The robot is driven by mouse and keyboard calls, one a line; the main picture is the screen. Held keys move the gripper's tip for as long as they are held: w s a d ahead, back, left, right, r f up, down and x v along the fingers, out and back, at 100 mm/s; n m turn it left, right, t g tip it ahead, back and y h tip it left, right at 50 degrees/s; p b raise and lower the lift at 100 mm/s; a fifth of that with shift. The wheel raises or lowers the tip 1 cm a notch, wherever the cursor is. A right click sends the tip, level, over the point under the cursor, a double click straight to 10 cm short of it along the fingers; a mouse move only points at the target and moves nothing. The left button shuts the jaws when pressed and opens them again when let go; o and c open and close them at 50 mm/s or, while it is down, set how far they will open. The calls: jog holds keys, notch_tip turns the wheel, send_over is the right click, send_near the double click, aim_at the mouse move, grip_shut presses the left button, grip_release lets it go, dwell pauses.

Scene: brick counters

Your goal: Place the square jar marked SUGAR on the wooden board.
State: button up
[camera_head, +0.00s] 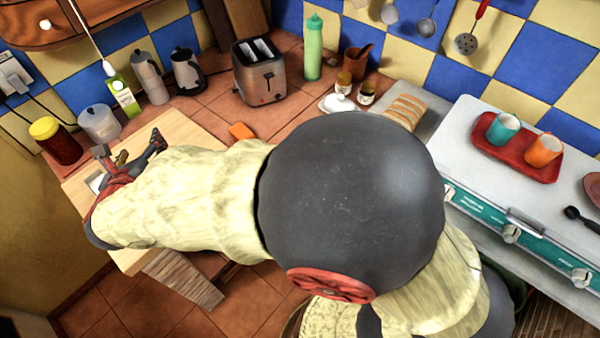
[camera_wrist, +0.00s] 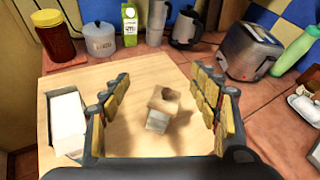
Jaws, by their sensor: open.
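A small square pale jar with a wooden top (camera_wrist: 158,121) shows between my fingers in the wrist view. It appears to stand on the wooden board (camera_wrist: 140,73), and no marking on it is readable. My gripper (camera_wrist: 166,92) is open, with one finger on each side of the jar and a visible gap to both. In the head view, my gripper (camera_head: 133,160) is over the left part of the board (camera_head: 190,131), and my arm hides much of that area.
An orange item (camera_head: 240,131) lies right of the board.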

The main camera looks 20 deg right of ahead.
jog(key=d+r+n+g+y, duration=0.2)
jog(key=d+r+n+y, duration=0.4)
jog(key=d+r+n, duration=0.85)
jog(key=s+d+f+n+g+h, duration=0.3)
jog(key=s+d+f+n, duration=0.2)
jog(key=s+d+n, duration=0.4)
jog(key=s+d+f+n+g+h, duration=0.3)
jog(key=s+d+f+n, duration=0.3)
jog(key=s+d+n, duration=0.4)
jog(key=s+d, duration=0.5)
jog(key=s, duration=0.1)
jog(key=shift+d, duration=0.3)
